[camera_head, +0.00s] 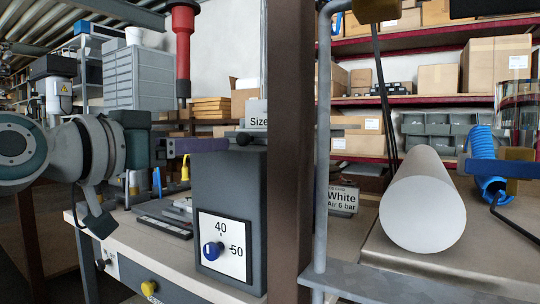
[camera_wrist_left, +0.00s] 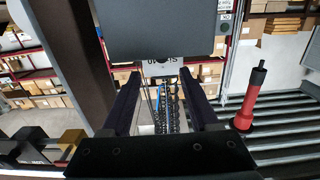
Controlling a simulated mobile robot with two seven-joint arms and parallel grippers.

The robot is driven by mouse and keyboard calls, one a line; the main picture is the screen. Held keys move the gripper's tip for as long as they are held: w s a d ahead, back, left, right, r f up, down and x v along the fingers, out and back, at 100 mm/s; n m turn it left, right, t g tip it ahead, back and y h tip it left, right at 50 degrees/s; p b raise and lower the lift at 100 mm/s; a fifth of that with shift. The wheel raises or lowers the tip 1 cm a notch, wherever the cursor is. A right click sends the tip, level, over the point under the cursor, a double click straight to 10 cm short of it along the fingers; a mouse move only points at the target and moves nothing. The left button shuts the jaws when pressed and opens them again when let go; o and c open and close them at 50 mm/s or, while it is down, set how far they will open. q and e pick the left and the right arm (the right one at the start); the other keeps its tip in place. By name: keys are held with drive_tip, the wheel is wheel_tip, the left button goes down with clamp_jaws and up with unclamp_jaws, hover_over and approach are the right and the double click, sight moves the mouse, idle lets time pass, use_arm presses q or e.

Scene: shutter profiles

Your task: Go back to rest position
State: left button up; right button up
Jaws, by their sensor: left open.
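My left arm comes in from the left in the head view, with its grey wrist and my left gripper (camera_head: 215,145) stretched to the right. The purple finger lies at the top of a dark grey box (camera_head: 228,178) with a 40–50 dial and a blue knob. Whether it touches the box cannot be told. In the left wrist view, the two dark fingers of my left gripper (camera_wrist_left: 160,100) stand apart with nothing held between them. A dark grey block (camera_wrist_left: 155,30) fills the top of that view, beyond the fingertips. My right gripper is not in view.
A red tool (camera_head: 183,45) hangs above my left gripper. A brown post (camera_head: 291,150) and a grey pipe (camera_head: 322,140) stand right of the box. A white roll (camera_head: 424,205) and blue coiled hose (camera_head: 482,150) are at the right. Shelves of cartons (camera_head: 437,78) stand behind.

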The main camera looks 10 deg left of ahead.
use_arm(q)
drive_tip(key=s+d+f+g+y+p, duration=0.1)
drive_tip(key=s+d+f+g+p, duration=0.15)
drive_tip(key=s+p, duration=0.4)
drive_tip(key=s+d+f+g+y+p, duration=0.1)
drive_tip(key=s+g+p, duration=0.35)
drive_tip(key=p, duration=0.25)
drive_tip(key=s+a+r+n+g+y+p, duration=0.1)
drive_tip(key=s+r+g+y+p, duration=0.15)
drive_tip(key=s+p, duration=0.65)
drive_tip(key=s+a+r+n+g+y+p, duration=0.15)
drive_tip(key=s+g+p, duration=0.25)
drive_tip(key=s, duration=0.8)
wheel_tip(320, 180, up, 37)
drive_tip(key=s+p, duration=0.1)
drive_tip(key=p, duration=3.6)
drive_tip(key=shift+f+m, duration=0.1)
drive_tip(key=shift+m, duration=0.15)
drive_tip(key=shift+a, duration=0.1)
